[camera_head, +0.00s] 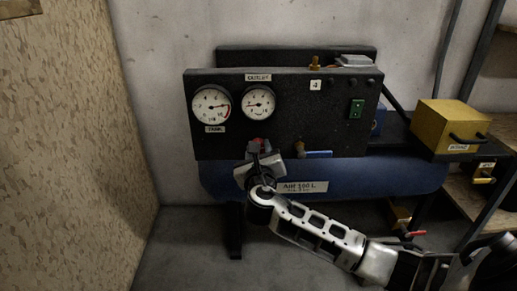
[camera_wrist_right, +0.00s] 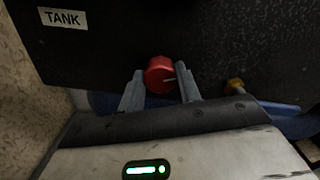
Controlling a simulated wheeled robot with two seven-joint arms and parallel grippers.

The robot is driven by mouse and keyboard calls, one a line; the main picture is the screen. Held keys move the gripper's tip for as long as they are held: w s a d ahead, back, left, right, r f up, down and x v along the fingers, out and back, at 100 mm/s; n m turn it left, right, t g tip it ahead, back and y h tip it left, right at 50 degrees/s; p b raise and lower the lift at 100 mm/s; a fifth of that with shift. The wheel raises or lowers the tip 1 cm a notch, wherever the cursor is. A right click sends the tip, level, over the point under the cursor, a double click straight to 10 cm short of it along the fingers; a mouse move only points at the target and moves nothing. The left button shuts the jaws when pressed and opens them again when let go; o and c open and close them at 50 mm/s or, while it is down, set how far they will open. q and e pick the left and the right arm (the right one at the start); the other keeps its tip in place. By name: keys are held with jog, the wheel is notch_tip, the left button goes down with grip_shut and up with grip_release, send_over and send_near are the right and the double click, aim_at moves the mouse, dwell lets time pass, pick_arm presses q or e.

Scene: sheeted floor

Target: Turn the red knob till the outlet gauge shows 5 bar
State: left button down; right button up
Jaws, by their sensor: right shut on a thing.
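The red knob (camera_wrist_right: 159,75) sits on the lower part of the black panel (camera_wrist_right: 230,45), with a light pointer line on its face. In the head view the knob (camera_head: 257,143) is mostly hidden by my right gripper (camera_head: 262,157). In the wrist view the two fingers of my right gripper (camera_wrist_right: 161,89) stand on either side of the knob, shut on it. The outlet gauge (camera_head: 259,103) is the right of two white dials above the knob; its needle seems to point left, but its figures are too small to read surely. My left gripper is not in view.
The tank gauge (camera_head: 212,105) is left of the outlet gauge. A green switch (camera_head: 356,108) is at the panel's right. A brass fitting (camera_wrist_right: 235,86) sits close right of the knob. The blue tank (camera_head: 358,181) lies below, and a yellow box (camera_head: 448,124) stands right.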

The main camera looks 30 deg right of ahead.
pick_arm(q)
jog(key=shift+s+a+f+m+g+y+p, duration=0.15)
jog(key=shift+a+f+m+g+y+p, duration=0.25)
jog(key=shift+p, duration=0.55)
pick_arm(e)
jog(key=shift+f+m, duration=0.1)
jog(key=shift+m, duration=6.2)
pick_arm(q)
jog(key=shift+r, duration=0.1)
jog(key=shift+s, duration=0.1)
pick_arm(e)
jog(key=o, duration=0.9)
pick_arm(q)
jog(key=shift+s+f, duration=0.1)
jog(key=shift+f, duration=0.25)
pick_arm(e)
jog(key=shift+o, duration=0.3)
jog(key=shift+s, duration=0.1)
